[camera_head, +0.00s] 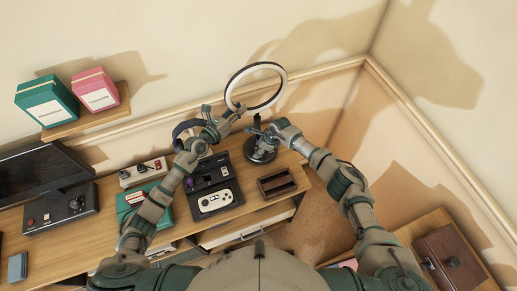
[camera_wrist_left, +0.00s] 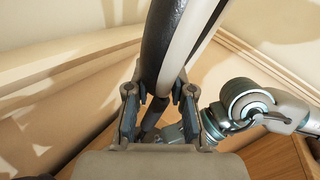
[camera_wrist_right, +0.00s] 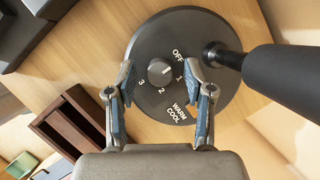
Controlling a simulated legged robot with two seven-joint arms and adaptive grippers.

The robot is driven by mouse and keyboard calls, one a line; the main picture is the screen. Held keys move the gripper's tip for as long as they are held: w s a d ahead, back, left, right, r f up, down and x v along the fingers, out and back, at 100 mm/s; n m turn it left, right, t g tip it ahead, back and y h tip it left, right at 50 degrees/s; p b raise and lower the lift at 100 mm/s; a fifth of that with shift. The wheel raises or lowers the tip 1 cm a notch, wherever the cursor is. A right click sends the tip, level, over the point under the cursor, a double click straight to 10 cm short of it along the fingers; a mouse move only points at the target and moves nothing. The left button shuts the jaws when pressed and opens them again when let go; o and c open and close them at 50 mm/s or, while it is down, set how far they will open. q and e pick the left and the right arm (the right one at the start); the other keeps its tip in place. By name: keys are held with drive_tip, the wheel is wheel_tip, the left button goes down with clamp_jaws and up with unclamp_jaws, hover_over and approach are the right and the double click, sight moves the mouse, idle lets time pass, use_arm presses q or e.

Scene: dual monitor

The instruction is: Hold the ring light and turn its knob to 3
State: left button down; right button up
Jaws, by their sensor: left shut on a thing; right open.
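The ring light (camera_head: 240,73) stands upright at the table's back right, its round dark base (camera_head: 262,153) on the table. My left gripper (camera_head: 229,113) is shut on the lower part of the ring; the left wrist view (camera_wrist_left: 161,92) shows the ring's dark back and pale strip rising between its fingers. My right gripper (camera_head: 257,127) is open above the base. In the right wrist view its fingers (camera_wrist_right: 159,78) are spread on either side of the small dark knob (camera_wrist_right: 160,72), apart from it. Labels OFF, 1, 2, 3, WARM and COOL surround the knob. Its small pale mark points to the upper right.
The light's black pole (camera_wrist_right: 285,75) stands close to the right finger's side. A wall runs behind the table.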

drive_tip(key=shift+f, duration=0.15)
clamp_jaws()
drive_tip(key=shift+m, duration=0.3)
drive_tip(key=m+t, duration=0.1)
drive_tip(key=m, duration=0.1)
drive_tip(key=m+t+h, duration=0.1)
drive_tip(key=m, duration=0.2)
drive_tip(key=shift+s+a, duration=0.1)
drive_tip(key=m+h, duration=0.1)
drive_tip(key=m, duration=0.1)
drive_tip(key=m+t, duration=0.1)
drive_tip(key=m, duration=0.2)
drive_tip(key=shift+a+h, duration=0.1)
drive_tip(key=shift+h, duration=0.3)
idle(0.4)
